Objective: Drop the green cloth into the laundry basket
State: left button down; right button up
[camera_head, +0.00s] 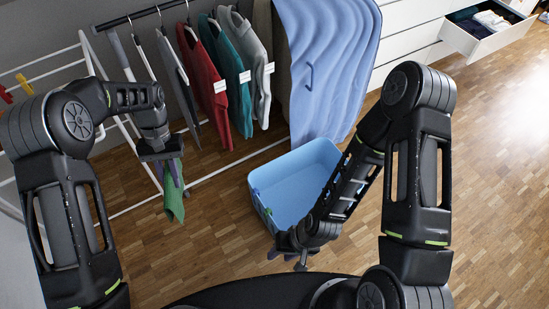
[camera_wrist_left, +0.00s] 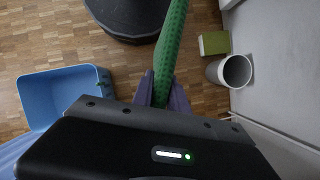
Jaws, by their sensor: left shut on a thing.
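My left gripper (camera_head: 172,172) is shut on the green cloth (camera_head: 174,205), which hangs down from the fingers above the floor, left of the basket. In the left wrist view the cloth (camera_wrist_left: 172,50) runs as a narrow strip from between the purple fingers (camera_wrist_left: 162,92). The light blue laundry basket (camera_head: 270,171) stands on the floor right of the cloth, and its visible inside looks empty. The basket also shows at the left of the left wrist view (camera_wrist_left: 62,75). My right gripper (camera_head: 296,258) is at the basket's near side; its opening is unclear.
A white drying rack (camera_head: 115,120) is at left. An open drawer (camera_head: 480,35) is at the back right. A bin (camera_wrist_left: 235,71) and green box (camera_wrist_left: 214,43) stand by the wall.

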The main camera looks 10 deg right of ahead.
aim_at(293, 191)
jog(key=i+l+z, duration=0.15)
jog(key=l, duration=0.4)
jog(key=i+l+z, duration=0.15)
jog(key=i+l, duration=0.2)
jog(key=l, duration=0.15)
jog(key=i+l+z, duration=0.2)
jog(key=l, duration=0.25)
jog(key=i+l+z, duration=0.15)
jog(key=i+l, duration=0.2)
jog(key=l, duration=0.1)
